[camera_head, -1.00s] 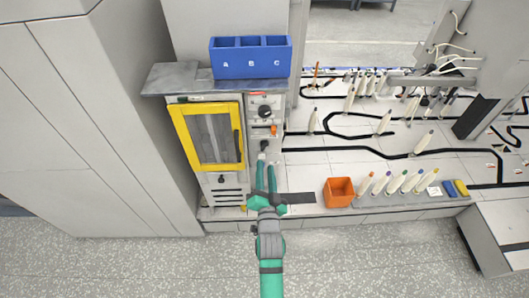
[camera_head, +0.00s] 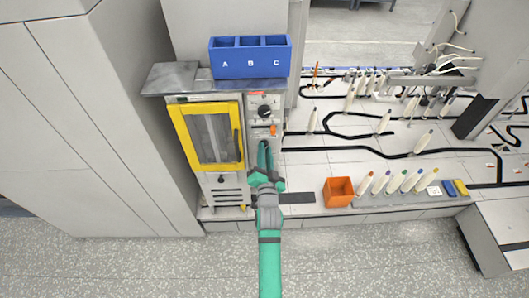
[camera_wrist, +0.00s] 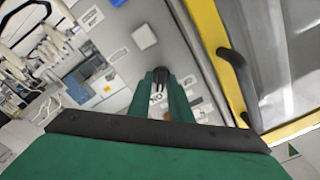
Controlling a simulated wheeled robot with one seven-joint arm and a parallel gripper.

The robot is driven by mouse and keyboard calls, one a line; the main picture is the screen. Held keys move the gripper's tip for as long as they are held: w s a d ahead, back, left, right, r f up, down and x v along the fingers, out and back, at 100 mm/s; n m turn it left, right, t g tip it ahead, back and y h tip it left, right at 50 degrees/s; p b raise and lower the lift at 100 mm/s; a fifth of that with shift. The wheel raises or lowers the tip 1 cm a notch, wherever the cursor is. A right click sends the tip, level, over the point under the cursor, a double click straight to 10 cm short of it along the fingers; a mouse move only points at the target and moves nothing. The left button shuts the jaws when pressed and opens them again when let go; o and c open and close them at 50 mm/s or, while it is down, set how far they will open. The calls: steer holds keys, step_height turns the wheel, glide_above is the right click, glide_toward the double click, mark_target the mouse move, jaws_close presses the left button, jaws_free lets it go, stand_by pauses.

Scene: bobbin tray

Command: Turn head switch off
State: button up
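A control panel (camera_head: 264,122) runs down the right side of the yellow-framed machine. It carries a large black knob (camera_head: 264,111), an orange switch (camera_head: 274,130) below it, and a smaller dark control lower down, partly hidden by my fingers. Which one is the head switch I cannot tell. My gripper (camera_head: 265,148) is at the lower part of the panel, below the orange switch. In the wrist view my gripper (camera_wrist: 160,77) has its fingertips close together around or in front of something dark.
A yellow-framed door (camera_head: 207,137) with a dark handle is left of the panel. A blue A-B-C bin (camera_head: 250,58) sits on top. An orange box (camera_head: 339,191) and several bobbins stand on the bench at right. The floor in front is clear.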

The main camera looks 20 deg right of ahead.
jaws_close()
steer(key=shift+a+n, duration=0.1)
steer(key=shift+n, duration=0.2)
steer(key=shift+f+n, duration=0.15)
steer(key=shift+n, duration=7.55)
